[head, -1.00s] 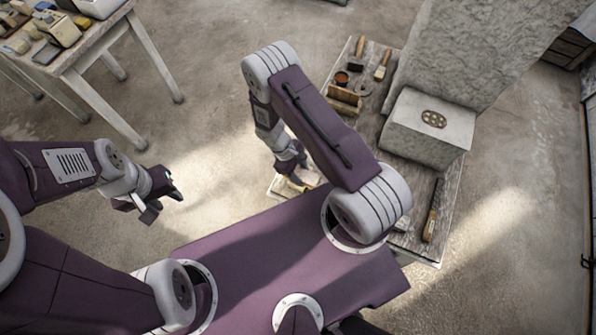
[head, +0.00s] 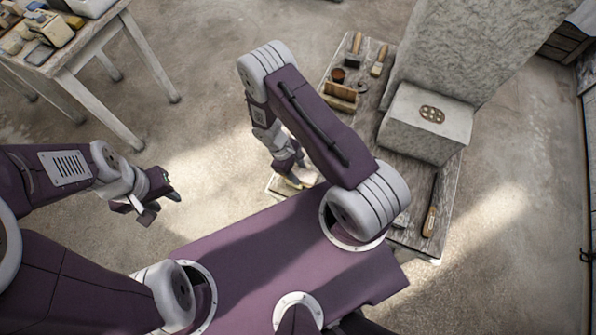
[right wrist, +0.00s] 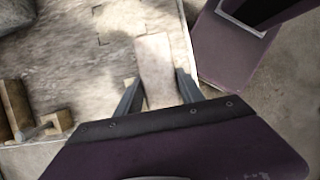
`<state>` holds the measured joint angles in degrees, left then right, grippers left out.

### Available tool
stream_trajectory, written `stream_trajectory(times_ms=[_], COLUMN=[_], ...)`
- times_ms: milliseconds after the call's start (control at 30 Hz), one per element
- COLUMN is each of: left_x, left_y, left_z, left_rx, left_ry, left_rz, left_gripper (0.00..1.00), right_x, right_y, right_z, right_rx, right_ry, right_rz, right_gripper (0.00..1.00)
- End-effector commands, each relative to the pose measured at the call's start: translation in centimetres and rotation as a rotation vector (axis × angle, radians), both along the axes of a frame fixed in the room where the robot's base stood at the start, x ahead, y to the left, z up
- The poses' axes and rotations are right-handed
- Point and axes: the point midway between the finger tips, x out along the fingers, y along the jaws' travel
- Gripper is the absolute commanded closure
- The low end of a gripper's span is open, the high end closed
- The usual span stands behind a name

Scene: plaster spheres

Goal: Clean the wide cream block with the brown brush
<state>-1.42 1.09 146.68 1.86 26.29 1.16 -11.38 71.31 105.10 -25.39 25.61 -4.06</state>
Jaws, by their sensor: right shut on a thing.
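My right gripper (head: 294,176) is low at the near left edge of the worktable, partly hidden by its arm. In the right wrist view its fingers (right wrist: 159,80) are shut on a pale cream, flat-sided block (right wrist: 156,56), over or on the table top; I cannot tell if it touches. Two brushes lie at the far end of the table: one with a dark brown head (head: 352,60) and a lighter one (head: 379,62). Which is the brown brush is hard to tell at this size. My left gripper (head: 160,203) is open and empty over the floor.
The worktable (head: 400,175) carries a reddish-brown pot (head: 338,75), a wooden piece (head: 341,95), a large grey block (head: 425,128) with an oval plate, and a long-handled tool (head: 430,215). A tall stone slab (head: 450,50) stands behind. A cluttered side table (head: 75,50) is at upper left.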

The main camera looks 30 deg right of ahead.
Motion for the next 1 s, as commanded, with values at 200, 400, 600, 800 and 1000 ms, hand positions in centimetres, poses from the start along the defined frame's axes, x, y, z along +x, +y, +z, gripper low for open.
stream_trajectory(times_ms=[200,400,600,800,1000], left_x=[0.0,0.0,0.0,0.0,0.0], left_y=[0.0,0.0,0.0,0.0,0.0], left_z=[-0.2,0.1,-0.1,-0.2,-0.2], left_rx=[0.0,0.0,0.0,0.0,0.0], left_ry=[0.0,0.0,0.0,0.0,0.0], left_rz=[0.0,0.0,0.0,0.0,0.0], left_gripper=[0.64,0.64,0.64,0.64,0.64], right_x=[0.0,-0.8,-1.1,-1.7,-1.6], right_y=[0.0,-0.7,-1.0,-1.4,-1.4], right_z=[-0.3,-0.1,-0.2,-0.2,-0.3], right_rx=[0.0,0.0,0.0,0.0,0.0], right_ry=[0.0,0.001,0.0,0.0,0.0], right_rz=[0.0,-0.001,-0.001,0.0,0.0], right_gripper=[0.87,0.87,0.87,0.87,0.87])
